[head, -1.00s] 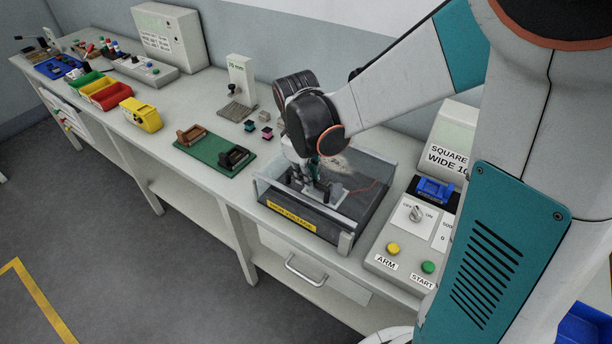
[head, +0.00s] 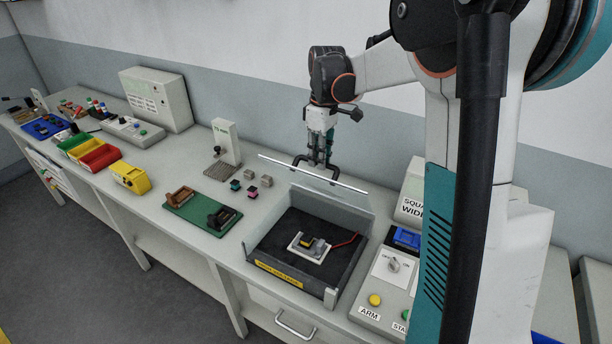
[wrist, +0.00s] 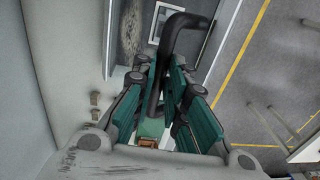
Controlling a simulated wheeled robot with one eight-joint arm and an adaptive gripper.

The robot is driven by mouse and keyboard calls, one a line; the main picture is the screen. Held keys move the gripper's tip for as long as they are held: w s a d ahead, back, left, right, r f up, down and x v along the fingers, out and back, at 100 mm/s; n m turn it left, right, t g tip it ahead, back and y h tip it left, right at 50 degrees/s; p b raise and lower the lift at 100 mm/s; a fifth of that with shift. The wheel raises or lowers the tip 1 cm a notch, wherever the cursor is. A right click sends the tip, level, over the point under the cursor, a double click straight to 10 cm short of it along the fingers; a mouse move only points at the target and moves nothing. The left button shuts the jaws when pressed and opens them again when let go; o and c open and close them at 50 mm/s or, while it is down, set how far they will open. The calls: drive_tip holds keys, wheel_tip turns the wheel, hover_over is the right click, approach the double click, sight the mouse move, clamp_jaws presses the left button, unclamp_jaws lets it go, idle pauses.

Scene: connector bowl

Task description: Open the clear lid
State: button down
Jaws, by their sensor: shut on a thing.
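The clear lid (head: 313,173) stands raised above the back of the dark-floored box (head: 257,252), its bright edge slanting across the head view. My gripper (head: 320,160) is shut on the lid's black handle (head: 335,173), near that edge. In the wrist view the handle (wrist: 180,25) runs between the teal fingers of my gripper (wrist: 162,95). The box top is open to view. Inside it a white fixture (head: 309,249) with a dark and yellow part sits beside a red lead (head: 346,241). The lid's exact tilt is hard to tell.
A control panel (head: 380,285) with a knob and buttons stands right of the box. A green tray (head: 196,216) with brown and black holders lies left. Small coloured blocks (head: 252,192) sit behind it. A grey wall is behind the bench.

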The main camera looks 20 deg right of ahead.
drive_tip(key=w+d+r+g+y+p, duration=0.1)
drive_tip(key=w+d+g+y, duration=0.1)
drive_tip(key=w+d, duration=0.5)
drive_tip(key=shift+w+d+y, duration=0.15)
drive_tip(key=shift+d+y, duration=0.15)
drive_tip(key=shift+d, duration=1.3)
drive_tip(key=c, duration=1.6)
unclamp_jaws()
drive_tip(key=shift+w, duration=0.2)
drive_tip(key=shift+s, duration=0.1)
drive_tip(key=shift+r, duration=0.1)
drive_tip(key=v, duration=1.1)
drive_tip(key=shift+r, duration=0.4)
